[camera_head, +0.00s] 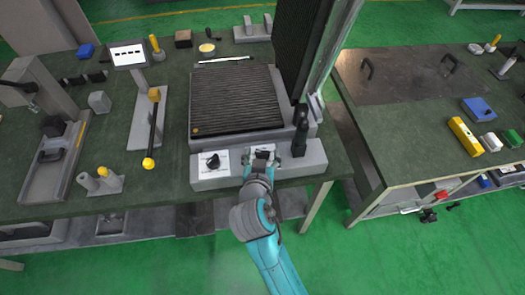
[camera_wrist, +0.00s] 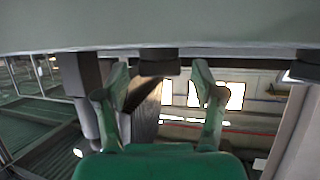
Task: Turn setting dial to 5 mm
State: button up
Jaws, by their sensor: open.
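The heating element machine has a grey front panel (camera_head: 318,158) with two white dial plates. The left black dial (camera_head: 212,161) is clear of my gripper. My gripper (camera_head: 262,158) is at the right dial plate (camera_head: 264,153) and partly covers it; its markings are too small to read. In the wrist view my gripper (camera_wrist: 161,82) is open, with a finger on each side of a dark knob (camera_wrist: 158,57). The knob juts from the grey panel (camera_wrist: 200,25) between the fingertips; contact cannot be told. Another dark knob (camera_wrist: 302,70) shows at the right edge.
A black lever (camera_head: 301,128) stands on the panel right of my gripper. The ribbed black plate (camera_head: 236,100) lies behind. A yellow-ended rod (camera_head: 149,163) and blocks are on the green bench at left. A second bench (camera_head: 400,135) stands at right, across a gap.

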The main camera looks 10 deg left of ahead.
jog(key=shift+x, duration=0.8)
jog(key=shift+c, duration=0.3)
jog(key=c, duration=1.1)
jog(key=shift+d+n+y, duration=0.1)
jog(key=shift+n+y, duration=0.2)
jog(key=shift+y, duration=0.1)
jog(key=n+y, duration=0.3)
jog(key=y, duration=0.1)
jog(key=shift+n+g, duration=0.3)
jog(key=shift+g, duration=0.1)
jog(key=shift+n+g+y, duration=1.4)
jog(key=shift+n+y, duration=0.7)
jog(key=shift+n+g, duration=0.3)
